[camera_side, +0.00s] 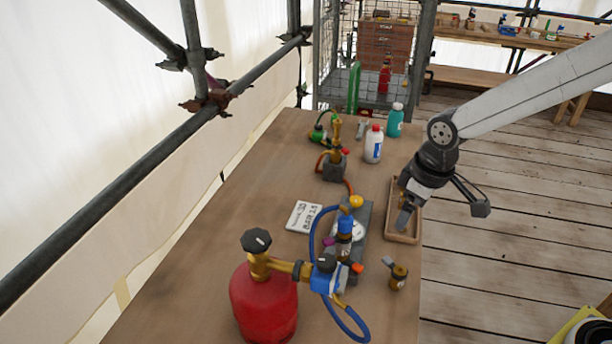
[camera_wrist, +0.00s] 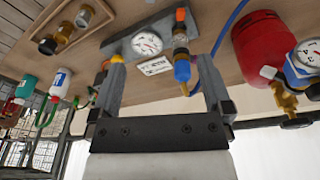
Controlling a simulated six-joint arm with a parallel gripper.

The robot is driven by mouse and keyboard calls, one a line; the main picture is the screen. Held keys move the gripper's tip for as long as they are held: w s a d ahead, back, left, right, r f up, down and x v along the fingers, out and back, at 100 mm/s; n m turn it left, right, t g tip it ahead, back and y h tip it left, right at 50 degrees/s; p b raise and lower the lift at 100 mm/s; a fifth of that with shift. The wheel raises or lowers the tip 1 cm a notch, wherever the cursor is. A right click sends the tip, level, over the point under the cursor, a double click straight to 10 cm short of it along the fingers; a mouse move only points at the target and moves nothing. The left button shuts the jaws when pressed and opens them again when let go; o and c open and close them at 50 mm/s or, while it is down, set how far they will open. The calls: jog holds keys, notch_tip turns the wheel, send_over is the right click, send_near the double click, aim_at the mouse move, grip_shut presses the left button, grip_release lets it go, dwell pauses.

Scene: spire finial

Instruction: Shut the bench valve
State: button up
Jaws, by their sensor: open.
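My gripper (camera_side: 405,216) hangs over the wooden tray at the bench's right edge, its jaws open and empty. The wrist view shows both fingers apart (camera_wrist: 160,68) with the bench beyond. A grey block with a white dial gauge (camera_side: 349,231) stands left of the gripper; the gauge also shows in the wrist view (camera_wrist: 147,43). The block carries a yellow knob (camera_side: 356,201) at its far end and an orange knob (camera_side: 357,268) at its near end. A red cylinder (camera_side: 264,303) has a brass valve with a black knob (camera_side: 256,241). I cannot tell which fitting is the bench valve.
The tray (camera_side: 403,238) is partly hidden by my gripper. A loose brass fitting (camera_side: 398,277) stands near it. Blue hose (camera_side: 313,233) loops around the block. A white bottle (camera_side: 373,145), teal bottle (camera_side: 395,120) and brass torch stand (camera_side: 335,165) are farther back. The bench's left is mostly clear.

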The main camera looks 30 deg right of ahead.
jog(key=w+a+r+n+g, duration=0.1)
jog(key=w+a+r+n, duration=0.25)
jog(key=a, duration=0.35)
jog(key=w+a+r+n, duration=0.2)
jog(key=w+a+n, duration=0.15)
jog(key=a, duration=0.35)
notch_tip(320, 180, up, 5)
jog(key=n+g, duration=0.1)
jog(key=n, duration=0.6)
send_over(254, 238)
jog(key=shift+f, duration=0.1)
jog(key=shift+f, duration=3.9)
jog(key=c, duration=1.2)
jog(key=shift+m, duration=0.3)
jog(key=shift+c, duration=0.2)
